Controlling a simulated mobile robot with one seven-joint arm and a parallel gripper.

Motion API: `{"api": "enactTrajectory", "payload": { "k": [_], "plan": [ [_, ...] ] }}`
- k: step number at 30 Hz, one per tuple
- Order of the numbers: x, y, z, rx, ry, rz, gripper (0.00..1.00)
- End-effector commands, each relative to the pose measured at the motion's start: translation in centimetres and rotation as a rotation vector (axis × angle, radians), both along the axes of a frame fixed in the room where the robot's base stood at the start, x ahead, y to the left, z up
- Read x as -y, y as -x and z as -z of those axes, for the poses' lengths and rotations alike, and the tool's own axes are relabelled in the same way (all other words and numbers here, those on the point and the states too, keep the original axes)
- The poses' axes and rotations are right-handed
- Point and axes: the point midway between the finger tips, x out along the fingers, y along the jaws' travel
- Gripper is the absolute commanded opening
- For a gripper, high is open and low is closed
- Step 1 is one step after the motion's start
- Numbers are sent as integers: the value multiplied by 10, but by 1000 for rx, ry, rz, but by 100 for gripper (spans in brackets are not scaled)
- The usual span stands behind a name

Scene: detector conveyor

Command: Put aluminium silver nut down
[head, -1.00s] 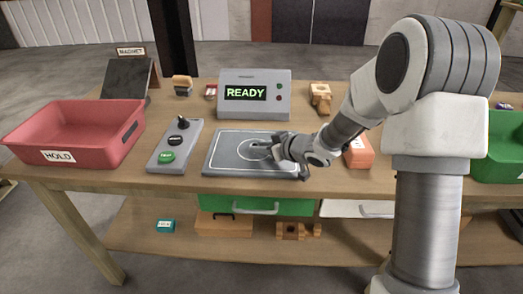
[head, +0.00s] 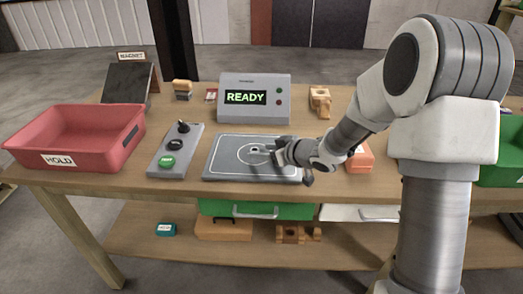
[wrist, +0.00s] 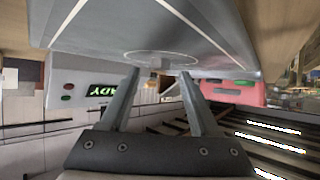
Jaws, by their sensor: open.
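The aluminium silver nut (head: 254,150) appears as a small pale piece inside the centre ring of the grey detector plate (head: 222,168). It is too small to make out its shape. My gripper (head: 271,149) is low over the plate, just right of the nut. In the wrist view my gripper (wrist: 160,73) has its two fingers apart, with the plate (wrist: 120,32) and its ring beyond the tips. I cannot clearly make out the nut there.
A grey display box (head: 255,84) reading READY stands behind the plate. A button panel (head: 176,142) and a red HOLD bin (head: 96,119) are to the left. An orange block (head: 362,157) is close to the right of my gripper, and a green bin (head: 503,160) is at far right.

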Motion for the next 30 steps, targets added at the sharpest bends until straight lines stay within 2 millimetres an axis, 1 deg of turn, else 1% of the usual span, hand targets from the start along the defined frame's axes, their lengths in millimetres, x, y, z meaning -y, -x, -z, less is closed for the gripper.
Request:
{"api": "enactTrajectory", "payload": {
  "k": [1, 6, 12, 15, 19, 23, 26, 29, 30],
  "plan": [
    [7, 6, -9, 2, 0, 3, 62],
    [29, 31, -28, 2, -1, 2, 62],
    [52, 55, -44, 2, 0, 0, 62],
    [58, 62, -49, 2, -1, 0, 62],
    [62, 67, -51, 0, -1, -1, 62],
    [64, 67, -53, 5, 10, 9, 62],
    [75, 62, -65, 24, 61, 65, 62],
    [97, 59, -87, 49, 150, 177, 62],
    [108, 60, -97, 54, 190, 236, 62]
  ]
}}
